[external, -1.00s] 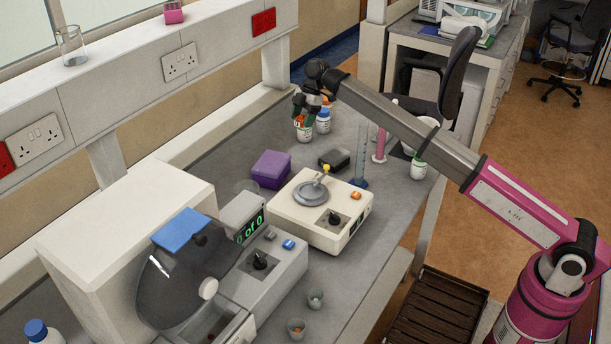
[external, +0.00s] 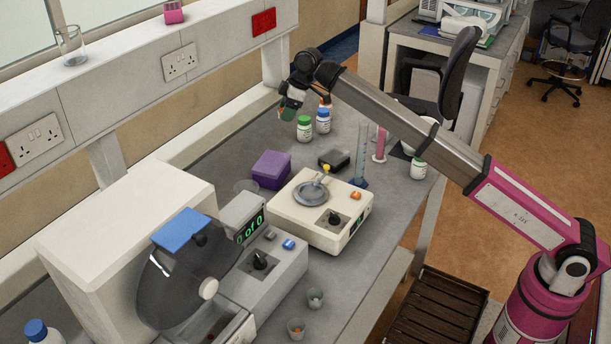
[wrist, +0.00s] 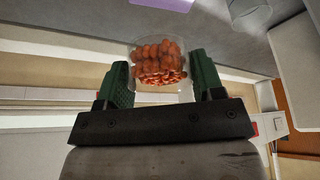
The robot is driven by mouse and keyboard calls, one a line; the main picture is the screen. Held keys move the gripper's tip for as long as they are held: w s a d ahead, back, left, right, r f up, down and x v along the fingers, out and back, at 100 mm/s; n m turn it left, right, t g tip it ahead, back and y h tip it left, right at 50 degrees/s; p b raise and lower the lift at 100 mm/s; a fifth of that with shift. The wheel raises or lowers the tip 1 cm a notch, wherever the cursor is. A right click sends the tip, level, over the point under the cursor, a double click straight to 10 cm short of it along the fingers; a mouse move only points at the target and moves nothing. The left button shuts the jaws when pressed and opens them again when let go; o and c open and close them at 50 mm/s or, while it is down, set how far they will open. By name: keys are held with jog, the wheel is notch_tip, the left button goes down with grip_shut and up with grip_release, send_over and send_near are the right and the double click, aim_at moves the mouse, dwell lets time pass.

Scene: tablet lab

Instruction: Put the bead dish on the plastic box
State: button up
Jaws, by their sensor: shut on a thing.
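The bead dish (wrist: 159,62) is a clear dish filled with orange-red beads, held between the two green fingers of my gripper (wrist: 161,75) in the wrist view. In the external view my gripper (external: 288,108) is above the far left part of the bench, and the dish is hard to make out there. A purple box (external: 271,169), which looks like the plastic box, sits on the bench nearer the camera. Its top looks bare. A purple edge (wrist: 165,4) shows at the top of the wrist view.
A green-capped bottle (external: 304,129) and a blue-capped bottle (external: 323,121) stand near my gripper. A dark box (external: 334,159), a glass cylinder (external: 361,166) and a cream balance-like device (external: 320,222) stand near the purple box. The wall ledge (external: 120,95) runs along the left.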

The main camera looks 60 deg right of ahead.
jog(key=s+a+m+t+h, duration=0.1)
jog(key=s+a+m+h, duration=0.25)
jog(key=a+m, duration=0.75)
jog(key=n, duration=0.2)
send_over(269, 160)
jog(key=s, duration=0.1)
notch_tip(269, 160, down, 11)
jog(key=shift+s+a+f, duration=0.1)
jog(key=shift+f, duration=2.05)
jog(key=shift+f, duration=0.1)
jog(key=o, duration=0.9)
jog(key=shift+o, duration=0.2)
jog(key=v, duration=1.2)
